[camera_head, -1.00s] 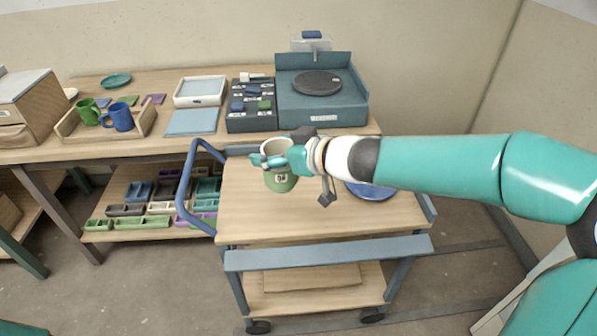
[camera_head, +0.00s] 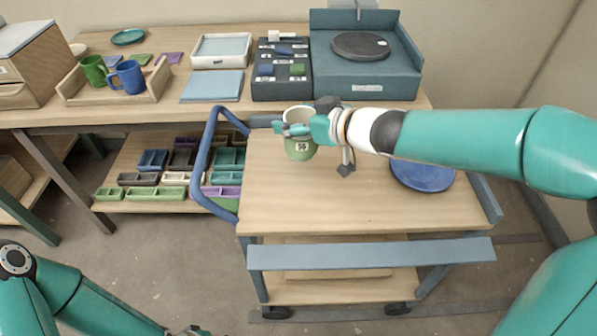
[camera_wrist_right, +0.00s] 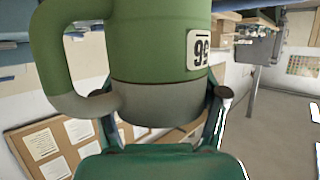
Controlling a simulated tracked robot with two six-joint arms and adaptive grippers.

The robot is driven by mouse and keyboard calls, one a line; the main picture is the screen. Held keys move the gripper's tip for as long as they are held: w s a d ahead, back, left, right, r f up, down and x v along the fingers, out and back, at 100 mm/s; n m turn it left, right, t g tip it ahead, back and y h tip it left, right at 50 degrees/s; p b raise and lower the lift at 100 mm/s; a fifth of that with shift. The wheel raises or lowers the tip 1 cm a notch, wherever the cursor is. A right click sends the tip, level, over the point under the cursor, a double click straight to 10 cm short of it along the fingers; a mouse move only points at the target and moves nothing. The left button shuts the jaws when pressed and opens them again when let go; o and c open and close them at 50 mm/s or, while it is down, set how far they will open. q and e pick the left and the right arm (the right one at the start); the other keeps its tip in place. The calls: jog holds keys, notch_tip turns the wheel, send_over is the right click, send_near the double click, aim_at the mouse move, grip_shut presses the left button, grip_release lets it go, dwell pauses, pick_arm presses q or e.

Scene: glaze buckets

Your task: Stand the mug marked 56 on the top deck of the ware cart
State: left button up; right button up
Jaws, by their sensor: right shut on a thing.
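The green mug marked 56 (camera_head: 300,149) is upright in my right gripper (camera_head: 296,130), with its pale inside showing. In the right wrist view the mug (camera_wrist_right: 150,50) appears upside down, with its label, its handle at the left and a grey band, and the fingers close on its sides. The ware cart's wooden top deck (camera_head: 330,205) lies under the mug, near its back left part. I cannot tell whether the mug's base touches the deck. My left gripper (camera_head: 190,331) is barely in view at the bottom edge, and its jaws are not clear.
A blue plate (camera_head: 423,175) lies on the deck's right side. The cart's blue handle (camera_head: 203,160) rises at its left. The bench behind holds a wooden tray (camera_head: 155,84) with a green mug (camera_head: 94,70) and a blue mug (camera_head: 128,77). The deck's front is clear.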

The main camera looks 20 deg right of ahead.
notch_tip(320, 180, down, 12)
jog(key=b, duration=0.7)
jog(key=shift+b, duration=0.35)
jog(key=shift+s+r, duration=0.1)
jog(key=shift+r, duration=0.05)
jog(key=o, duration=1.4)
